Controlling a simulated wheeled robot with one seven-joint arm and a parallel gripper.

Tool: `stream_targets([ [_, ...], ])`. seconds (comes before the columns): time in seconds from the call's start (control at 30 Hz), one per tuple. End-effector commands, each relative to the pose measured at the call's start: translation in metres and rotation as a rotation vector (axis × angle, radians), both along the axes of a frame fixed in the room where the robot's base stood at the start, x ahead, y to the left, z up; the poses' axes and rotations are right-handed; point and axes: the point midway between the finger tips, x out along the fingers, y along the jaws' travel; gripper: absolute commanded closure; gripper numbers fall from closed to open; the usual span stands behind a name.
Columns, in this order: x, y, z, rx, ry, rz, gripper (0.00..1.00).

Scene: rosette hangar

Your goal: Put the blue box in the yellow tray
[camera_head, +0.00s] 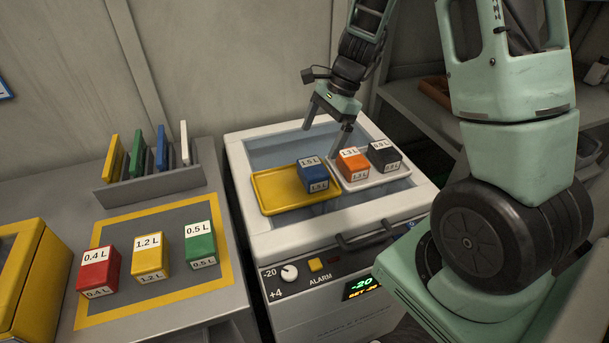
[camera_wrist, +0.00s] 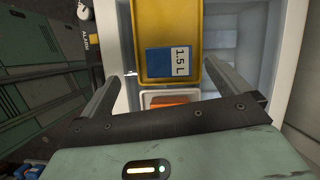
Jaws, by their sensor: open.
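The blue box (camera_head: 313,172), labelled 1.5 L, sits inside the yellow tray (camera_head: 270,200) at its right end, beside the white tray. The wrist view also shows the blue box (camera_wrist: 160,62) at the lower end of the yellow tray (camera_wrist: 166,22). My gripper (camera_head: 325,141) is open and empty, above and behind the blue box. In the wrist view my gripper (camera_wrist: 163,70) has its two fingers spread to either side of the box, apart from it.
A white tray (camera_head: 377,180) with an orange box (camera_head: 352,163) and a black box (camera_head: 384,155) adjoins the yellow tray in the open freezer (camera_head: 247,190). On the left bench, red (camera_head: 98,269), yellow (camera_head: 150,256) and green (camera_head: 200,243) boxes stand on a yellow-bordered mat (camera_head: 130,304).

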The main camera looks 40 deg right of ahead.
Motion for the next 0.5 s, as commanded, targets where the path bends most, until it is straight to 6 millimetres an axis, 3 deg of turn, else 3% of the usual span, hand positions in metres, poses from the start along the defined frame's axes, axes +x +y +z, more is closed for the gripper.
stream_targets([
  [0.07, -0.009, 0.050, 0.015, -0.009, -0.045, 0.226, 0.00],
  [0.17, -0.040, 0.122, 0.037, -0.035, -0.126, 0.631, 0.00],
  [0.2, -0.058, 0.151, 0.045, -0.051, -0.165, 0.819, 0.00],
  [0.3, -0.112, 0.207, 0.062, -0.097, -0.269, 1.306, 0.00],
  [0.4, -0.162, 0.238, 0.072, -0.150, -0.360, 1.727, 0.00],
  [0.5, -0.198, 0.251, 0.076, -0.199, -0.424, 2.041, 0.00],
])
